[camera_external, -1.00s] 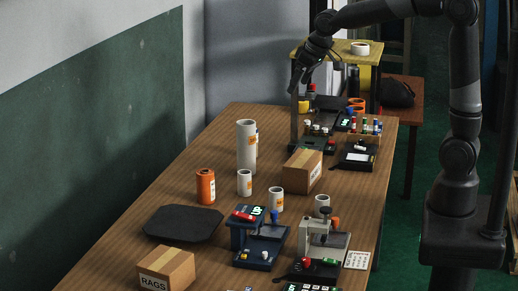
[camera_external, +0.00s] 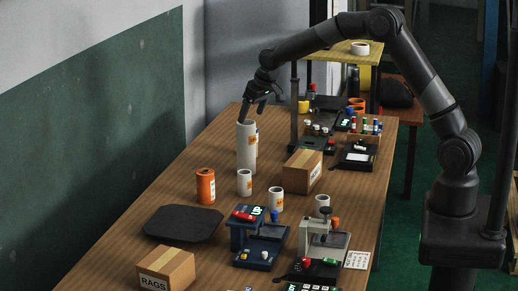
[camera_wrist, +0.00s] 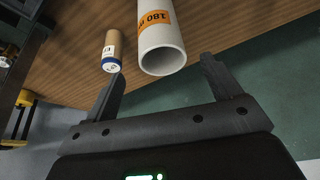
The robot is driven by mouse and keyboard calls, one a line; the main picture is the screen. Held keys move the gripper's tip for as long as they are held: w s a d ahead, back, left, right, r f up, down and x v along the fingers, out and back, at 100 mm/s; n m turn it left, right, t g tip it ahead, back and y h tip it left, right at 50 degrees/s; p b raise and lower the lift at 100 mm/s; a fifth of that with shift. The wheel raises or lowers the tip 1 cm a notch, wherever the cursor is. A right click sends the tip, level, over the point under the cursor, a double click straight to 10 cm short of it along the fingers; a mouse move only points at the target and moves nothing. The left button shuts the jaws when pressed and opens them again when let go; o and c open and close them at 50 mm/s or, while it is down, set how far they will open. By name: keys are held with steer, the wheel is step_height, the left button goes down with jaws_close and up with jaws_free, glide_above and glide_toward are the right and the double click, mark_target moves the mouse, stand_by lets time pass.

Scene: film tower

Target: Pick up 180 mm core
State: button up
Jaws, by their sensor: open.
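The 180 mm core is a tall white tube with an orange label; it stands upright on the wooden table in the external view (camera_external: 245,150). In the wrist view its open end and the "180" label show (camera_wrist: 160,40). My gripper (camera_external: 253,112) is open and empty, just above the top of the core, with one finger near its rim. In the wrist view my gripper's fingers (camera_wrist: 162,70) lie on either side of the core's end, wider apart than the tube. Whether a finger touches it I cannot tell.
A tan cylinder with a blue end (camera_wrist: 112,52) stands close beside the core, partly hidden behind it in the external view. Shorter white cores (camera_external: 244,183), an orange canister (camera_external: 205,187) and a cardboard box (camera_external: 302,171) stand nearer.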

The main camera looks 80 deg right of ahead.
mark_target(244, 132)
steer(key=x, duration=0.9)
steer(key=shift+s+a, duration=0.15)
steer(key=c, duration=1.5)
steer(key=shift+o, duration=0.2)
steer(key=shift+r, duration=0.1)
